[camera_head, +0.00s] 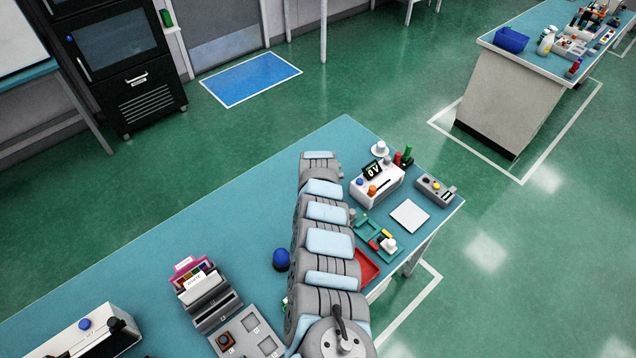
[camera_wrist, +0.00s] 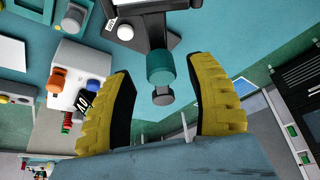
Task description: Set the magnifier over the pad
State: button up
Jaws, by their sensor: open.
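My gripper (camera_wrist: 165,72) is open in the wrist view, with a yellow ridged finger at each side. Between the fingers is a teal cylinder with a grey end (camera_wrist: 161,74), joined to a dark bracket or stand (camera_wrist: 142,22); it may be the magnifier, but I cannot tell for certain. A gap shows on both sides of the cylinder. A flat white square pad (camera_head: 410,215) lies near the right end of the teal bench; it shows at the left edge in the wrist view (camera_wrist: 10,50). My arm hides the gripper and the bracket in the head view.
A white box with knobs and a display (camera_head: 377,186) stands behind the pad, with a grey control box (camera_head: 436,190) to its right. A red tray (camera_head: 366,268) and small parts lie in front. A blue dome (camera_head: 281,259) stands left of my arm. The bench's left middle is clear.

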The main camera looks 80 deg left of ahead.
jog(key=shift+v, duration=3.2)
